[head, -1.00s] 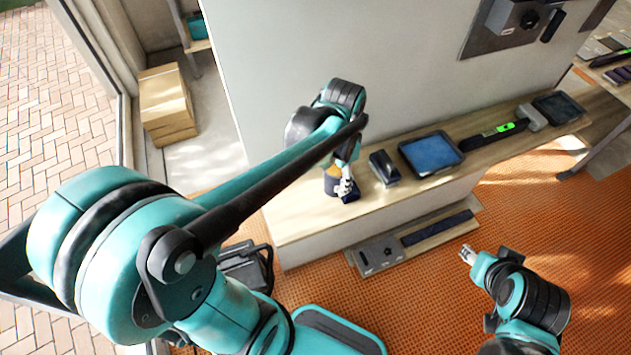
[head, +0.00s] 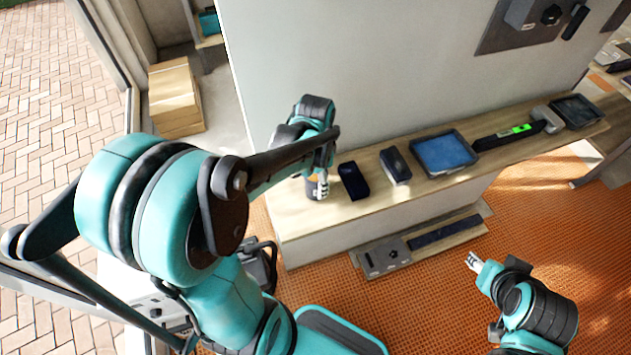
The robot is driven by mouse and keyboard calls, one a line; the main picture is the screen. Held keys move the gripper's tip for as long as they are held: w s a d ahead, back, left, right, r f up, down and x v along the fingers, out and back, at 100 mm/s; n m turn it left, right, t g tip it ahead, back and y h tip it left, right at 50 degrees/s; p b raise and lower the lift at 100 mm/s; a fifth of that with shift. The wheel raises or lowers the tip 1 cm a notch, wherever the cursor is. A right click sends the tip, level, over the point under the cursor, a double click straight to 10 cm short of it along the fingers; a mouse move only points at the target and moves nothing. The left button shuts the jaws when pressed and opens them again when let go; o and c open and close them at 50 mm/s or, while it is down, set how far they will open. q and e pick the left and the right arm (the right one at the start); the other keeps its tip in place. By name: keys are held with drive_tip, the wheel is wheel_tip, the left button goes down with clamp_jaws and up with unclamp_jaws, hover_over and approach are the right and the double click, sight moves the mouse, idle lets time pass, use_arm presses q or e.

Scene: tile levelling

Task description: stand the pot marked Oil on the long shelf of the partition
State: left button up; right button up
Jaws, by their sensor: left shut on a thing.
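My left gripper (head: 322,186) is over the left end of the long wooden shelf (head: 290,222) of the partition. It is shut on a small dark pot with a tan part (head: 312,188), which is partly hidden behind the fingers and wrist. No marking on the pot can be read from here. The pot looks upright, at or just above the shelf top; I cannot tell whether it touches. My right gripper (head: 474,262) is low at the right, over the orange floor, away from the shelf. Its fingers are too small to judge.
To the right of the pot along the shelf are a dark block (head: 353,180), a dark box (head: 395,165), a blue-lined tray (head: 444,152) and a level with a green window (head: 508,136). The partition wall (head: 350,60) rises behind. A low ledge (head: 420,243) sits below.

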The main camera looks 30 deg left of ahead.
use_arm(q)
drive_tip(key=o, duration=0.9)
drive_tip(key=shift+f, duration=0.15)
drive_tip(key=o, duration=0.4)
drive_tip(key=shift+o, duration=0.2)
